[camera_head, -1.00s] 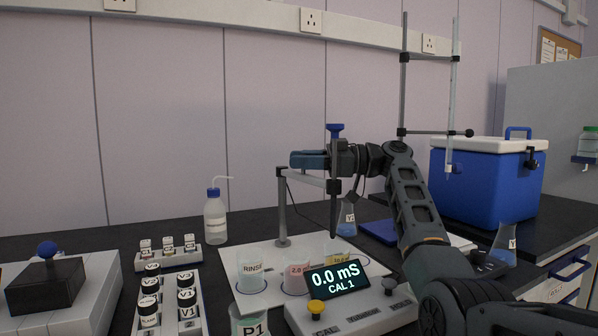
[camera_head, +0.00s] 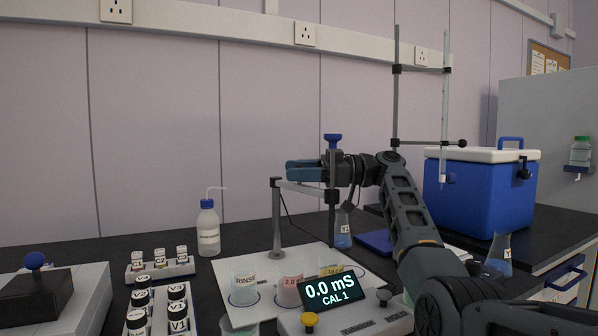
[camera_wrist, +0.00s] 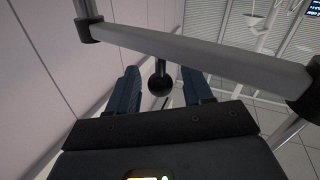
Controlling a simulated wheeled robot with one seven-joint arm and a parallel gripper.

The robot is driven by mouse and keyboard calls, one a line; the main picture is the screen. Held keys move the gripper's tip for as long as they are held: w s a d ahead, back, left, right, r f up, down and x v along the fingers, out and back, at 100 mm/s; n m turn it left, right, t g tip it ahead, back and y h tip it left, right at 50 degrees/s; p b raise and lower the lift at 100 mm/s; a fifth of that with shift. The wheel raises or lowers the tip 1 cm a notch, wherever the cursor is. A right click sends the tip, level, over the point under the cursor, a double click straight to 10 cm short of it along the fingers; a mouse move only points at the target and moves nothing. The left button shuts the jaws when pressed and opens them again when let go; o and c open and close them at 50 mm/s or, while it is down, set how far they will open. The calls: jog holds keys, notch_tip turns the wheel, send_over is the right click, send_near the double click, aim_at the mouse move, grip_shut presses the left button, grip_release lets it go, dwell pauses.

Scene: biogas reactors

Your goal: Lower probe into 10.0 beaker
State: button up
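The black probe (camera_head: 333,215) with a blue cap (camera_head: 333,141) hangs upright from the grey holder arm (camera_head: 300,187). Its tip shows just above the rim of the 10.0 beaker (camera_head: 331,271), which holds yellow liquid and is partly hidden by the meter display. My gripper (camera_head: 303,171) is beside the upper part of the probe, above the holder arm. In the wrist view my gripper (camera_wrist: 161,90) has its blue fingers well apart, with a dark round knob (camera_wrist: 160,85) showing between them. Contact with the knob cannot be told.
The RINSE beaker (camera_head: 244,287) and pink 2.0 beaker (camera_head: 290,286) stand left of the 10.0 beaker. The meter (camera_head: 333,290) reads 0.0 mS, CAL 1, in front. The holder post (camera_head: 276,225) stands behind the beakers. A flask (camera_head: 342,232) and blue cool box (camera_head: 480,190) are behind, right.

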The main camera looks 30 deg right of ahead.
jog(key=v, duration=0.7)
jog(key=shift+s+d, duration=0.2)
jog(key=shift+d, duration=0.15)
jog(key=shift+o, duration=0.3)
